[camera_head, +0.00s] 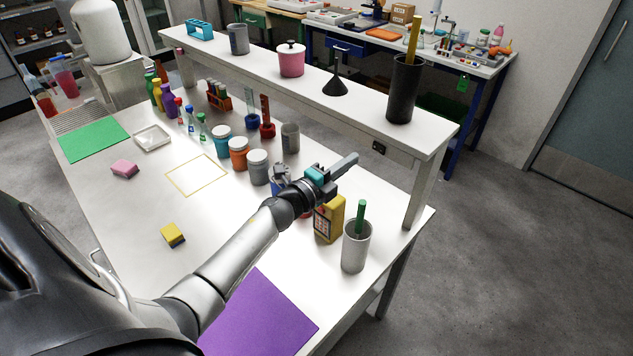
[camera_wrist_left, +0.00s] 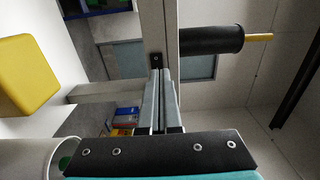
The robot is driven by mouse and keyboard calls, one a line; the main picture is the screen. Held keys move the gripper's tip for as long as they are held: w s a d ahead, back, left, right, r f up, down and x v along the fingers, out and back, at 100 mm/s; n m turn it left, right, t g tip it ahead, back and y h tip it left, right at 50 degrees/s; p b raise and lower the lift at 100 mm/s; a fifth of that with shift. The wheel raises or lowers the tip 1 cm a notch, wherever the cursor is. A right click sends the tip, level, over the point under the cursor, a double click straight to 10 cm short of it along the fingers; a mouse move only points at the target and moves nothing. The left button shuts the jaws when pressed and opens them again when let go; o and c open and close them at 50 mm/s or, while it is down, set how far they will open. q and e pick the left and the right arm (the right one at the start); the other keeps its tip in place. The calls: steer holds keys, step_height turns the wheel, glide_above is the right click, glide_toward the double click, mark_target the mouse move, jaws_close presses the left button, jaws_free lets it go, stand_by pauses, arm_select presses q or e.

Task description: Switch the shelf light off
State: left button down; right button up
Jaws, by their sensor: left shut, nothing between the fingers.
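A small black switch (camera_head: 379,147) sits on the front edge of the raised white shelf (camera_head: 325,92), near its right end. My left gripper (camera_head: 355,157) is shut and empty, its fingers reaching toward the switch from the left and slightly below. In the left wrist view the closed fingertips (camera_wrist_left: 161,72) lie just below the switch (camera_wrist_left: 156,60), close to it. I cannot tell whether they touch it. The switch's lever position is too small to make out. No lamp of the shelf light is visible. My right gripper is not in view.
Under my left wrist stand a yellow box (camera_head: 329,222) and a grey cup (camera_head: 356,247) with a green stick. Several jars, including a grey one (camera_head: 258,167), stand to the left. A black cylinder (camera_head: 404,90) stands on the shelf above the switch.

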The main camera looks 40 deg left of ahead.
arm_select(q)
steer(key=s+a, duration=0.2)
steer(key=s, duration=0.5)
steer(key=shift+a+f, duration=0.15)
steer(key=shift+f, duration=0.05)
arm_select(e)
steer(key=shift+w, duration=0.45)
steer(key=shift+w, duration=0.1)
